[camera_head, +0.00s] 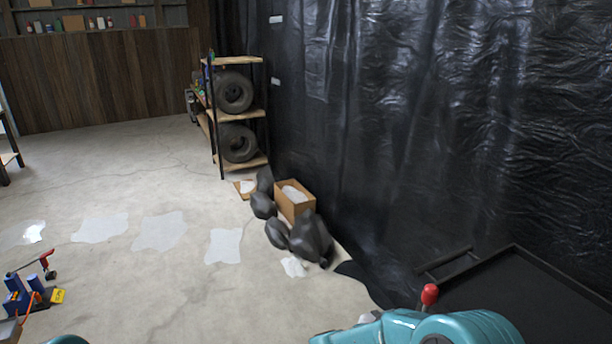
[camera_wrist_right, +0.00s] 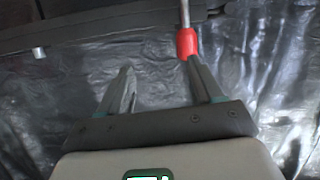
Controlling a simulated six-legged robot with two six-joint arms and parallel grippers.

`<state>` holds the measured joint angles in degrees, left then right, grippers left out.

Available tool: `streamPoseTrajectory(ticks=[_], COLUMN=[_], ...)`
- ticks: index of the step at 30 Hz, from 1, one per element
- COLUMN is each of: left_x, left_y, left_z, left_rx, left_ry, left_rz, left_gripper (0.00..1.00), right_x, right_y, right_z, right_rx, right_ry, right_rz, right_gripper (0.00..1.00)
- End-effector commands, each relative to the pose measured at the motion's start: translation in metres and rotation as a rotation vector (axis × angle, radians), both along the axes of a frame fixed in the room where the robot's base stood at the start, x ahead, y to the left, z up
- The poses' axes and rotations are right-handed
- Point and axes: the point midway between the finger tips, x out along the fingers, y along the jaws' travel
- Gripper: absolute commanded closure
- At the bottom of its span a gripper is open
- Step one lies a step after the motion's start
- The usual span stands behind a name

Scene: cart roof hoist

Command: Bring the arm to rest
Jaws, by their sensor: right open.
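My right arm (camera_head: 465,328) is teal and reaches in at the bottom right of the head view. Its gripper (camera_wrist_right: 160,65) shows in the right wrist view with its two dark fingers apart and nothing between them. A red grip (camera_wrist_right: 187,43) on a metal rod lies by the tip of the right-hand finger; I cannot tell whether they touch. A red knob (camera_head: 429,295) also shows just above my right arm in the head view. My left gripper is not in view; only a teal bit of my body shows at the bottom left edge.
A black-framed cart or tray (camera_head: 540,285) stands at the right against black plastic sheeting (camera_head: 430,120). Black bags (camera_head: 312,238) and a cardboard box (camera_head: 294,200) lie along the sheeting. A tyre rack (camera_head: 238,115) stands behind. A blue tool (camera_head: 18,298) sits left. The middle floor is mostly clear.

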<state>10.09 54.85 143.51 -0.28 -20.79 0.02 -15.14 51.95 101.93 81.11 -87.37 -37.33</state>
Motion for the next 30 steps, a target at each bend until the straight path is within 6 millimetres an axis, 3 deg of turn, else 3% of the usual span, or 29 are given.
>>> streamPoseTrajectory(ticks=[1,3,6,8,10,13,15,18,21,25,30], left_x=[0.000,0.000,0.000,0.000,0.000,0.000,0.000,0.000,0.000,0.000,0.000], left_y=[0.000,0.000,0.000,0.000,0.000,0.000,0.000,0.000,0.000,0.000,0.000], left_z=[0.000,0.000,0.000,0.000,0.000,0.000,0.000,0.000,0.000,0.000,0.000], left_rx=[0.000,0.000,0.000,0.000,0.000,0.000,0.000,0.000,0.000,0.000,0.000], left_ry=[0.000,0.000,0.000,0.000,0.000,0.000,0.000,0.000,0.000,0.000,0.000], left_rz=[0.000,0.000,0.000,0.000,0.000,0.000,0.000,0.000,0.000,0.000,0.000], left_gripper=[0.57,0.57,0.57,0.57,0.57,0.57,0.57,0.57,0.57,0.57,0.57], right_x=[-0.010,-0.020,-0.032,-0.045,-0.071,-0.122,-0.161,-0.211,-0.248,-0.268,-0.268], right_y=[-0.024,-0.053,-0.064,-0.053,-0.029,0.019,0.054,0.093,0.115,0.123,0.123], right_z=[-0.017,-0.049,-0.108,-0.145,-0.184,-0.223,-0.236,-0.241,-0.239,-0.238,-0.238], right_rx=[-0.017,-0.033,0.054,0.156,0.307,0.550,0.704,0.876,0.998,1.092,1.104], right_ry=[0.048,0.131,0.230,0.289,0.366,0.492,0.582,0.707,0.811,0.876,0.870], right_rz=[-0.025,0.036,0.237,0.371,0.527,0.724,0.834,0.953,1.010,0.991,0.969], right_gripper=[0.35,0.35,0.35,0.35,0.35,0.35,0.35,0.35,0.35,0.35,0.35])
